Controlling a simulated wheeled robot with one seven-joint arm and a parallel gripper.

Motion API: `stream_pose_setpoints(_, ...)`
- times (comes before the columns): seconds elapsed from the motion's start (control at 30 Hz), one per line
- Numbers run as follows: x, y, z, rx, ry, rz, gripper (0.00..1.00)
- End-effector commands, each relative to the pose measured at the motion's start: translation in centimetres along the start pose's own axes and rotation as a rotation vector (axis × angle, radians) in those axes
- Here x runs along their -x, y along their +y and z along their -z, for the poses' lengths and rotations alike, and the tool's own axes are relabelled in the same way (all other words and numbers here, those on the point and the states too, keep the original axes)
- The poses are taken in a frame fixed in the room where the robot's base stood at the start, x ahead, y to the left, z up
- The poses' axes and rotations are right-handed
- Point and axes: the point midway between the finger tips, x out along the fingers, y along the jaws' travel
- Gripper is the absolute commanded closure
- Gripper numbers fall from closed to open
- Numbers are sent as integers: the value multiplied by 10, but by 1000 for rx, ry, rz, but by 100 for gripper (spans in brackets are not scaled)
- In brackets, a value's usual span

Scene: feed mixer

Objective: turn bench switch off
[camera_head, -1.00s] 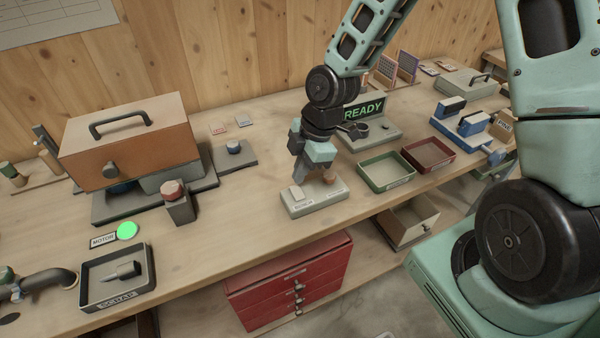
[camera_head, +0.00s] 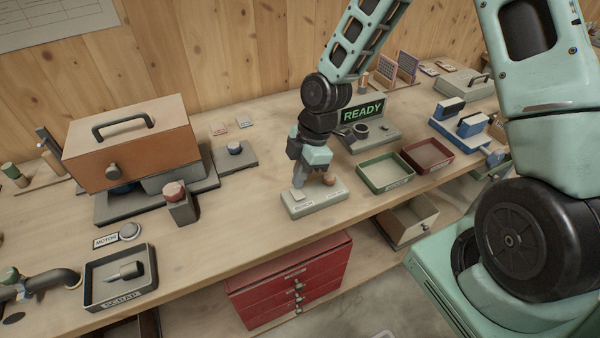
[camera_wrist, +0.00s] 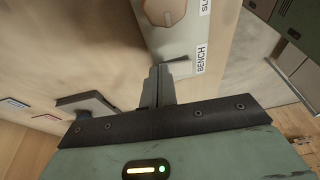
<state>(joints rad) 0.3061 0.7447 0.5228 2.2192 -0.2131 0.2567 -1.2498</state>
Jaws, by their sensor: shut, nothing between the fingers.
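The switch box (camera_head: 315,207) is a pale grey-green block near the bench's front edge, with a pale rocker (camera_head: 298,197) at its left end and a brown knob (camera_head: 328,179) at its right. In the wrist view, the label "BENCH" (camera_wrist: 201,60) marks the rocker end (camera_wrist: 181,68), and the brown knob (camera_wrist: 164,10) is at the top. My gripper (camera_head: 299,184) is shut and empty, pointing down at the rocker. Its fingertips (camera_wrist: 158,72) are right beside the rocker in the wrist view; I cannot tell whether they touch.
The round MOTOR lamp (camera_head: 129,231) is grey and unlit. A red-topped button post (camera_head: 179,205) and a brown-fronted machine (camera_head: 130,145) stand to the left. A green tray (camera_head: 385,184) and the lit READY sign (camera_head: 362,110) are to the right. Bare bench lies left of the switch box.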

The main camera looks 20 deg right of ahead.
Motion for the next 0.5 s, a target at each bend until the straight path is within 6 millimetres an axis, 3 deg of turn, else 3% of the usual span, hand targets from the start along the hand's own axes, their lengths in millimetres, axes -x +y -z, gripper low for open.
stream_pose_setpoints(0.5, 6, -15, 2, 1, 0, -1, 100)
